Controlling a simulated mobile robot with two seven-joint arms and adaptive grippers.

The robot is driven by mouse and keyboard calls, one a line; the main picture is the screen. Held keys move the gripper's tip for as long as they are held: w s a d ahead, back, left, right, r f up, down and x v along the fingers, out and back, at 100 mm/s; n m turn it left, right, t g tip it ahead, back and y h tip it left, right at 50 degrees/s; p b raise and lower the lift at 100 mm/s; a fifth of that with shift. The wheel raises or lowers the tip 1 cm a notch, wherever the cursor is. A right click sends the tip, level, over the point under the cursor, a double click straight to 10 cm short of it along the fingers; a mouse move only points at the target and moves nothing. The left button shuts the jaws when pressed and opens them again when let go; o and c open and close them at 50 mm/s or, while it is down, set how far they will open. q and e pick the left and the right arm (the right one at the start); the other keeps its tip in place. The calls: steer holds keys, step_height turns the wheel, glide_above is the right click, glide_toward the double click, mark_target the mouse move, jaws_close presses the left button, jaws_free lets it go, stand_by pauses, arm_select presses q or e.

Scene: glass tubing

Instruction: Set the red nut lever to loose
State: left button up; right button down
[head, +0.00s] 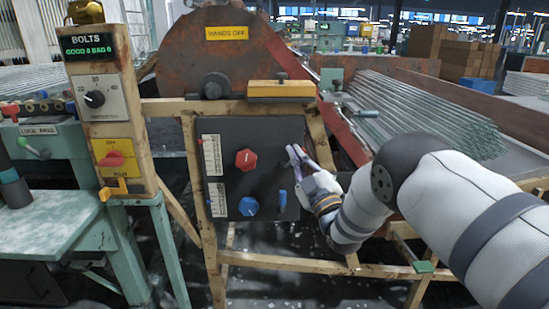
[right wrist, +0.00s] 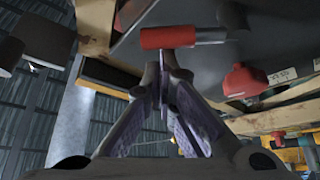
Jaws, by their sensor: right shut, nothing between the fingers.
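The red nut lever (right wrist: 168,37) shows in the right wrist view as a red grip on a grey rod, just beyond my right fingertips. I cannot tell whether they touch. In the head view I cannot make it out; my right gripper (head: 293,152) is at the right edge of the dark panel (head: 222,133), where it may hide the lever. In the right wrist view my right gripper (right wrist: 165,72) is shut with nothing between its fingers. The panel also carries a red knob (head: 246,159), a blue knob (head: 249,206) and a blue lever (head: 283,199). My left gripper is not in view.
A wooden frame (head: 190,190) surrounds the panel, with a yellow box (head: 281,89) on top. A control post (head: 103,110) stands to the left beside a green bench (head: 50,225). Glass tubes (head: 415,112) lie on a rack behind my right arm.

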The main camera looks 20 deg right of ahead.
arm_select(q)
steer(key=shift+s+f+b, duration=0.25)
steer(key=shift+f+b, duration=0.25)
arm_select(e)
steer(key=m+h, duration=0.1)
steer(key=d+f+m+h, duration=0.1)
steer(key=m, duration=0.1)
steer(key=m+t, duration=0.1)
steer(key=m, duration=0.1)
steer(key=shift+s+d+f+h, duration=0.25)
steer(key=shift+d+f+h, duration=0.05)
steer(key=shift+d+h, duration=0.1)
steer(key=shift+d+f, duration=0.1)
